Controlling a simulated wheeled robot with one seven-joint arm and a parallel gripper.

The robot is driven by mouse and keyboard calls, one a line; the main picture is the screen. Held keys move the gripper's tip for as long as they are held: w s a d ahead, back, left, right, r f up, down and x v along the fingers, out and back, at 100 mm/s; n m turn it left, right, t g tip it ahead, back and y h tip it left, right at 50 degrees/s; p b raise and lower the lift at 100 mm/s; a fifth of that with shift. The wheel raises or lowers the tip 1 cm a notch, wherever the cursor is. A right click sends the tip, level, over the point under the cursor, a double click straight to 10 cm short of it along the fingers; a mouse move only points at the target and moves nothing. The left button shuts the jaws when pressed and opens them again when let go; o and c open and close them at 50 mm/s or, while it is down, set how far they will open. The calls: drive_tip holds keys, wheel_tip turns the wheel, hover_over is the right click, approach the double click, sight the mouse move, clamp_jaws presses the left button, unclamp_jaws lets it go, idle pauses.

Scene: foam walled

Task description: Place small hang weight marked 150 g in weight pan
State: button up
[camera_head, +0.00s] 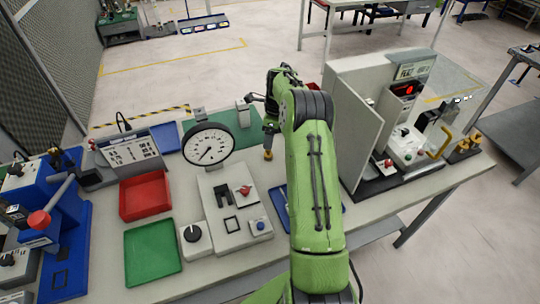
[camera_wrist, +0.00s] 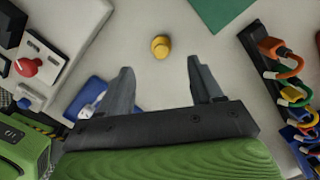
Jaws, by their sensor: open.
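A small brass-yellow weight (camera_wrist: 160,47) stands on the pale table top, ahead of my fingertips in the wrist view. In the head view a brass piece (camera_head: 268,155) shows just left of my arm, probably the same one. No 150 g marking is legible on it. My gripper (camera_wrist: 160,78) is open and empty, its two dark fingers spread on either side of the line toward the weight. A gap of table shows between fingers and weight. In the head view my arm hides most of the gripper. I cannot identify the weight pan for certain.
A dial gauge (camera_head: 208,145) and a switch box (camera_head: 236,205) stand left of my arm. A blue tray (camera_wrist: 88,92) lies at lower left in the wrist view. A rack with coloured hooks (camera_wrist: 285,70) stands close on the right. A walled instrument station (camera_head: 355,125) is right of my arm.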

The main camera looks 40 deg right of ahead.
drive_tip(key=f, duration=0.5)
drive_tip(key=w+f, duration=0.1)
drive_tip(key=f, duration=0.2)
drive_tip(key=shift+a, duration=0.25)
drive_tip(key=shift+s+r, duration=0.1)
clamp_jaws()
wheel_tip(320, 180, up, 10)
